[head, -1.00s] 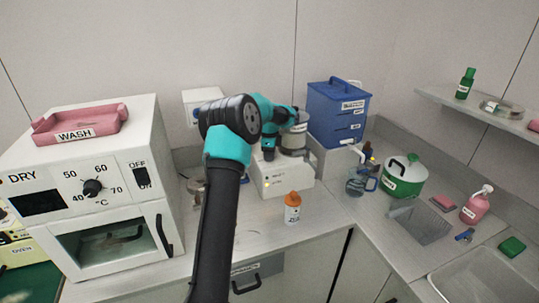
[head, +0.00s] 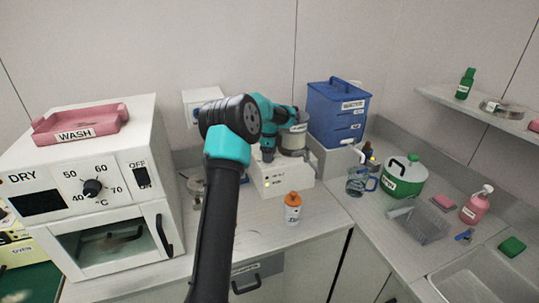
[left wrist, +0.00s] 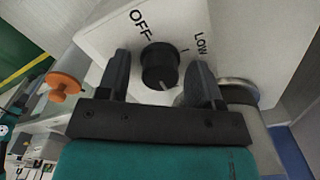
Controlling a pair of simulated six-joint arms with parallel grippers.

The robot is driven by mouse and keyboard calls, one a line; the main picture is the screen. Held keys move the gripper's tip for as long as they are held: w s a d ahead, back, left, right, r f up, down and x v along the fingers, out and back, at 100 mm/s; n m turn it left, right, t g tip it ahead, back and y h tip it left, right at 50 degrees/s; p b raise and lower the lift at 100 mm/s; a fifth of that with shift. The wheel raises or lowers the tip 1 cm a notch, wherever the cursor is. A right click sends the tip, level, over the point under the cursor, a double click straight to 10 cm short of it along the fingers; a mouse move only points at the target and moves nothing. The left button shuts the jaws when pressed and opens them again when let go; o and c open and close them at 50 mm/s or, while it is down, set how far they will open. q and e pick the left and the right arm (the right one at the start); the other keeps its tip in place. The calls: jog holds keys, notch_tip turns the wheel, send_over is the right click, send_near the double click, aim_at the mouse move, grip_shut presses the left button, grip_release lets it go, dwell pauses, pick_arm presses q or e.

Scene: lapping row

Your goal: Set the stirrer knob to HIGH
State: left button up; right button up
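The stirrer (head: 290,182) is a white box on the back counter in the head view, with a metal vessel (head: 293,138) above it. In the left wrist view its black round knob (left wrist: 160,66) sits on a white face marked OFF and LOW. A pale pointer line shows on the knob's lower edge; no HIGH label is visible. My left gripper (head: 268,157) is over the stirrer's front left. In the left wrist view its dark fingers (left wrist: 160,58) stand on either side of the knob, with narrow gaps, open. My right gripper is in neither view.
A white oven (head: 95,190) with a pink tray (head: 80,124) stands left. An orange-capped bottle (head: 292,208) stands in front of the stirrer. A blue container (head: 338,112) is behind right.

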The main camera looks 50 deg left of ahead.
pick_arm(q)
notch_tip(320, 180, up, 17)
jog(key=shift+r, duration=0.2)
dwell(0.7)
jog(key=shift+w, duration=0.1)
